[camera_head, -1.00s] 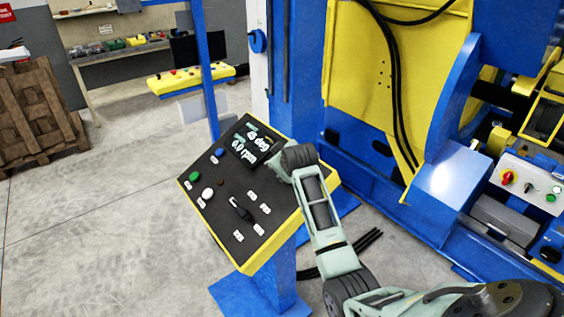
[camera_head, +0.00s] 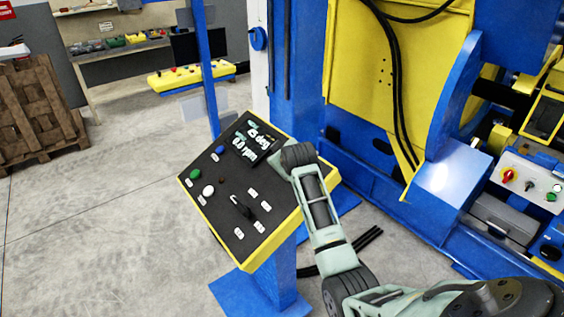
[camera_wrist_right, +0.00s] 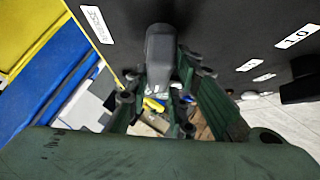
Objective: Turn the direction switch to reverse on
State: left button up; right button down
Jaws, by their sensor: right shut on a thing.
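The sloped black control panel (camera_head: 215,207) with a yellow rim stands on a blue post in the head view. My left gripper is not in view.
The panel also carries a black knob (camera_head: 241,207) with several labels, green (camera_head: 196,174), white (camera_head: 208,190) and blue (camera_head: 219,150) buttons, and a display (camera_head: 254,142). The large blue and yellow positioner (camera_head: 395,80) stands behind. Open floor lies to the left.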

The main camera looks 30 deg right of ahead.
jog(key=shift+d+r+m+h, duration=0.2)
jog(key=shift+m+h, duration=0.2)
jog(key=shift+b, duration=0.3)
jog(key=shift+w+f+m+h+b, duration=0.1)
jog(key=shift+m+h+b, duration=0.4)
jog(key=shift+m, duration=0.3)
jog(key=m+g+h+b, duration=0.2)
jog(key=m+h+b, duration=0.1)
jog(key=b, duration=0.4)
jog(key=m+g+h+b, duration=0.2)
jog(key=m+b, duration=0.4)
jog(key=b, duration=0.1)
jog(key=m+g+h+b, duration=0.2)
jog(key=m+h+b, duration=0.1)
jog(key=m+b, duration=0.2)
jog(key=shift+s+d+f+h+b, duration=0.15)
jog(key=shift+s+d+h+b, duration=0.2)
jog(key=shift+b, duration=0.6)
jog(key=shift+s+m+g+b, duration=0.1)
jog(key=shift+m+g+b, duration=0.75)
jog(key=shift+m, duration=0.35)
jog(key=shift+m+g+b, duration=0.35)
jog(key=shift+m+g, duration=0.1)
jog(key=shift+m, duration=0.15)
